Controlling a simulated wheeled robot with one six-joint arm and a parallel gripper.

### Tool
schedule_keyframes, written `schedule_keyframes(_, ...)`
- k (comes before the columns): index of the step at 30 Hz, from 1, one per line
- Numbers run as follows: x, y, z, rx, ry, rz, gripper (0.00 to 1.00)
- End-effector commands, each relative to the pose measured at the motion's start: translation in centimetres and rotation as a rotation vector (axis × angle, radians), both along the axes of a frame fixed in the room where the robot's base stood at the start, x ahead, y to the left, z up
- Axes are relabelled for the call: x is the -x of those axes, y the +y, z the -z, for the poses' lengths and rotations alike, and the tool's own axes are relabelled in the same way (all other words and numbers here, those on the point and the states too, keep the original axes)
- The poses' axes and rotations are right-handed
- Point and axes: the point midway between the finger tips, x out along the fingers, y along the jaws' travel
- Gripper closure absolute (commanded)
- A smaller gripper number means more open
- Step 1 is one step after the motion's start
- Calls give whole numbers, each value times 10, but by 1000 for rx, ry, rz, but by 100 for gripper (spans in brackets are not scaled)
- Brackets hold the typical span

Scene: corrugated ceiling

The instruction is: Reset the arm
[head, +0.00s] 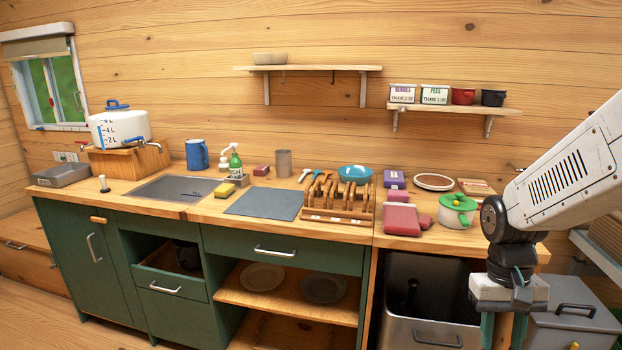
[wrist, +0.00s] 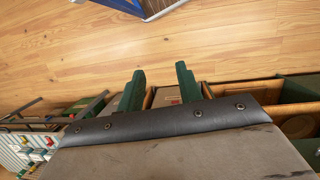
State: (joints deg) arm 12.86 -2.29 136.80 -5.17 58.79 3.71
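My gripper shows in the wrist view (wrist: 160,80) with its two green fingers apart and nothing between them. Beyond the fingers is bare wooden floor. In the head view my arm comes in from the right edge, bends down at a black joint, and the gripper (head: 505,330) hangs at the lower right. Its fingertips are cut off by the bottom edge of that view. It hangs in front of the counter's right end, apart from the things on the counter.
The wooden counter (head: 215,212) holds a dish rack (head: 338,205), a green-lidded pot (head: 457,210), a blue mug (head: 197,154) and a white dispenser (head: 120,130). A grey bin (head: 425,325) stands below. A grey box (head: 570,325) is close to my gripper. Two shelves hang above.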

Motion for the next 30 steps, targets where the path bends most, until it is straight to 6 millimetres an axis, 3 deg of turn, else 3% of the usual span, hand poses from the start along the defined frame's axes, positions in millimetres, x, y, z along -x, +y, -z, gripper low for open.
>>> schedule_keyframes(3, 34, 24, -34, -24, -17, -54, 64)
schedule_keyframes(12, 100, 67, -87, -50, -162, -151, 64)
schedule_keyframes(21, 117, 82, -117, -35, -342, -222, 64)
schedule_keyframes(30, 117, 84, -119, -36, -351, -235, 64)
